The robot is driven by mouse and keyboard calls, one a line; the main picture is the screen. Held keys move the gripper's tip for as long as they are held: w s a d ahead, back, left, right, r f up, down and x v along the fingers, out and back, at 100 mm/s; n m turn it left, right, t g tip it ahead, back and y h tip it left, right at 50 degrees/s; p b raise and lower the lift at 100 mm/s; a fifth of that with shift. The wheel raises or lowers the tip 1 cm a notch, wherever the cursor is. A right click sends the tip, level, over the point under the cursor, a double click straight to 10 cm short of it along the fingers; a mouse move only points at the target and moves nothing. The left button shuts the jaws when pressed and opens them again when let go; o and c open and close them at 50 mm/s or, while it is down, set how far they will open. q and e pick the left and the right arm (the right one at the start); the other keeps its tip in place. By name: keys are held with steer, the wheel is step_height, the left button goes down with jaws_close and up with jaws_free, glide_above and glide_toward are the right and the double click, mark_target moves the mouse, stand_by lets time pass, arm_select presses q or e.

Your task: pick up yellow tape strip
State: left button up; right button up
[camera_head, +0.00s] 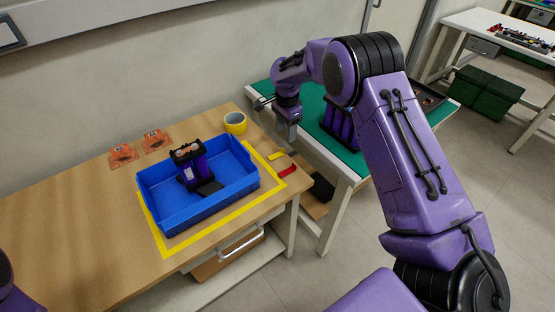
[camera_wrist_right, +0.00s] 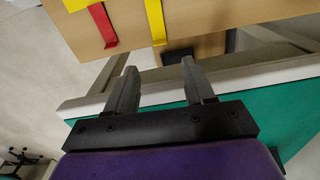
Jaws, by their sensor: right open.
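The yellow tape strip (camera_head: 276,155) lies near the right end of the wooden table, beside a red strip (camera_head: 287,171). In the right wrist view the yellow tape strip (camera_wrist_right: 156,20) shows at the top, beyond the fingertips, with the red strip (camera_wrist_right: 103,25) to its left. My right gripper (camera_head: 291,140) hangs at the gap between the wooden table and the green-topped table, right of the yellow strip and apart from it. In the wrist view the right gripper (camera_wrist_right: 159,66) is open, with nothing between its fingers. My left gripper is out of view.
A blue bin (camera_head: 170,218) holding a black-and-purple object stands inside a yellow tape outline (camera_head: 235,205). Purple items (camera_head: 340,125) stand on the green-topped table (camera_head: 315,125). The wooden table's left part is clear.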

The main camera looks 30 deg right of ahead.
mark_target(283, 149)
steer(key=f, duration=0.7)
steer(key=shift+a+f+p, duration=0.3)
steer(key=shift+p, duration=0.05)
steer(key=shift+r, duration=0.1)
steer(key=c, duration=0.8)
